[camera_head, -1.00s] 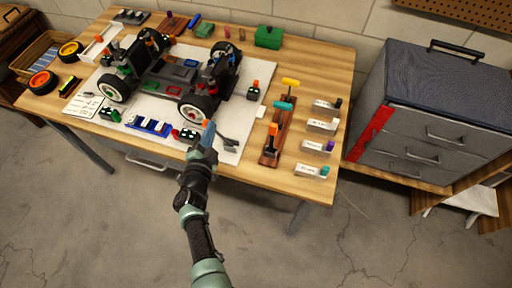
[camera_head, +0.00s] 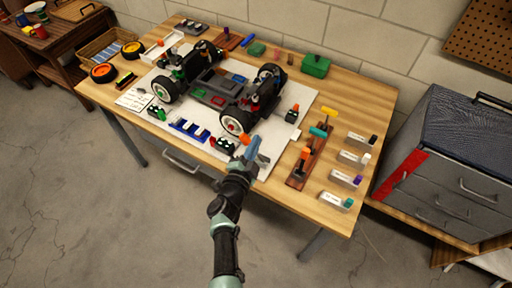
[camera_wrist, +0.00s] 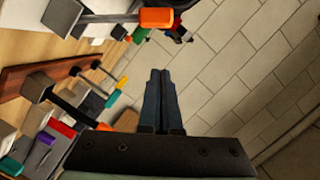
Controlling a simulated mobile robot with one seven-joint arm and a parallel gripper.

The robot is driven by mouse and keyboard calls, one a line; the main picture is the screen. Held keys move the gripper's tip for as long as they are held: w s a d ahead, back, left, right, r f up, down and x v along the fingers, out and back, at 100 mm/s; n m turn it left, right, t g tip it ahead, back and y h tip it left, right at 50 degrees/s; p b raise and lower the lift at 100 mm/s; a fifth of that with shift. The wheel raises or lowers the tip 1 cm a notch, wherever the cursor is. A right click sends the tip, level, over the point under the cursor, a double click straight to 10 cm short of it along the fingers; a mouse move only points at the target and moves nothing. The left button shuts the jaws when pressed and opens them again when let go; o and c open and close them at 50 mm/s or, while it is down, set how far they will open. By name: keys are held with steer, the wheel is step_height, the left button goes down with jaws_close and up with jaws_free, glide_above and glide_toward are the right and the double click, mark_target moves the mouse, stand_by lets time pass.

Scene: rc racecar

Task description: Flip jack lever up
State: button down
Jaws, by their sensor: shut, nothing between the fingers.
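The likely jack lever, an orange-tipped dark bar (camera_head: 245,139), is at the front edge of the white mat beside the car's near wheel. In the wrist view its orange end (camera_wrist: 156,17) lies beyond my fingertips, with a dark bar running left from it. My gripper (camera_head: 255,144) is shut and empty, just right of the orange end in the head view. In the wrist view the closed fingers (camera_wrist: 160,76) are apart from it. My fingers partly hide the lever's lower part. The car chassis (camera_head: 215,88) stands on the mat.
A wooden strip (camera_head: 296,182) with orange, teal and yellow handled tools stands right of my gripper. Several labelled white blocks (camera_head: 345,179) line the table's right side. A grey drawer cabinet (camera_head: 440,170) is further right. The floor in front is clear.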

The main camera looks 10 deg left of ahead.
steer(key=s+a+r+p, duration=0.1)
steer(key=s+p, duration=0.1)
steer(key=s, duration=0.7)
steer(key=shift+a, duration=0.25)
steer(key=w+a+r+n+t+y, duration=0.1)
steer(key=w+r+n+t+y, duration=0.15)
steer(key=r, duration=1.05)
steer(key=w+a+r+n+t+y, duration=0.1)
steer(key=w+r+n+t+y, duration=0.15)
steer(key=r, duration=0.95)
steer(key=w+a+r+n+t+y, duration=0.15)
steer(key=w+r, duration=0.25)
steer(key=r, duration=0.9)
steer(key=s+d+r+n+t+y, duration=0.1)
steer(key=s+d+r+n, duration=0.15)
steer(key=r, duration=0.65)
steer(key=s+d+r+n+t+y, duration=0.1)
steer(key=s+d+r+n+y, duration=0.15)
steer(key=r, duration=0.65)
steer(key=s+d+r+t+h, duration=0.2)
steer(key=s+d+r+h, duration=0.6)
steer(key=s+r, duration=0.5)
steer(key=shift+s+d+r+n+t, duration=0.25)
steer(key=shift+s+d+n+t, duration=0.15)
steer(key=shift+d, duration=0.65)
